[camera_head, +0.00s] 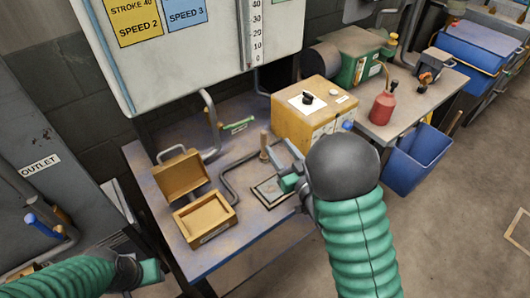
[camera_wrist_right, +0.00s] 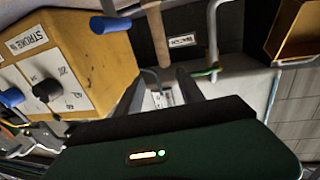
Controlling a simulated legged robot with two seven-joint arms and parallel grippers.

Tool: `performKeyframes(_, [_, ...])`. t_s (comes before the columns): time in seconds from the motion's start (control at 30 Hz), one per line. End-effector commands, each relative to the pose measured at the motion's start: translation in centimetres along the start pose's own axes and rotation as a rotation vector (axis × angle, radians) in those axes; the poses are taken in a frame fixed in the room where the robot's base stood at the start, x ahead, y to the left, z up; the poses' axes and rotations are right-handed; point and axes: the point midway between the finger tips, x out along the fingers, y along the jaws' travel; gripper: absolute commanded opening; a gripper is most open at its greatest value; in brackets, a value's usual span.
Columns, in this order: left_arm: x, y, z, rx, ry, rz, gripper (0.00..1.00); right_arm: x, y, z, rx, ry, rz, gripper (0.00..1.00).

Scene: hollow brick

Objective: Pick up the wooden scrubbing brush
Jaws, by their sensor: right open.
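A short upright wooden piece (camera_head: 264,146) stands on the workbench left of my right gripper. It also shows in the right wrist view (camera_wrist_right: 158,32), beyond the fingers. It may be the scrubbing brush's handle; I see no bristles and cannot tell. My right gripper (camera_head: 285,168) is open and empty over the bench, close to the wooden piece, with a gap between them. In the wrist view its dark fingers (camera_wrist_right: 165,88) stand apart. My left gripper (camera_head: 150,272) is at the lower left, away from the bench top, and its jaws are unclear.
An open wooden box (camera_head: 205,222) stands at the bench's left front. A dark-framed flat plate (camera_head: 265,192) lies below my right gripper. A yellow control box (camera_head: 310,120) stands just behind it. Bent grey pipes (camera_head: 228,180) cross the bench. A red can (camera_head: 382,108) stands farther right.

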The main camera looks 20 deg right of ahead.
Motion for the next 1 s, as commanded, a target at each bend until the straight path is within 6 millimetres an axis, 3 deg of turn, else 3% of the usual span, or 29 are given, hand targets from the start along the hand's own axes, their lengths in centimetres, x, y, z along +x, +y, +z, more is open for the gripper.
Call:
performKeyframes(0.13, [-0.4,0.0,-0.2,-0.001,0.002,0.0,0.36,3.9,-0.3,-0.2,-0.002,0.001,-0.004,0.45])
performKeyframes(0.37, [-0.3,0.0,-0.2,-0.001,0.002,0.0,0.36,6.6,-0.2,-0.2,-0.001,0.0,-0.002,0.45])
performKeyframes(0.6, [-0.3,0.0,-0.1,-0.001,0.002,0.0,0.36,10.7,-0.3,0.1,-0.001,0.0,-0.001,0.45])
performKeyframes(0.87, [-0.3,0.0,-0.1,-0.001,0.002,0.0,0.36,11.1,-0.4,0.0,-0.001,0.0,-0.001,0.45])
performKeyframes(1.0, [-0.3,0.0,-0.1,-0.001,0.002,0.0,0.36,11.1,-0.4,0.0,-0.001,0.0,-0.001,0.27])
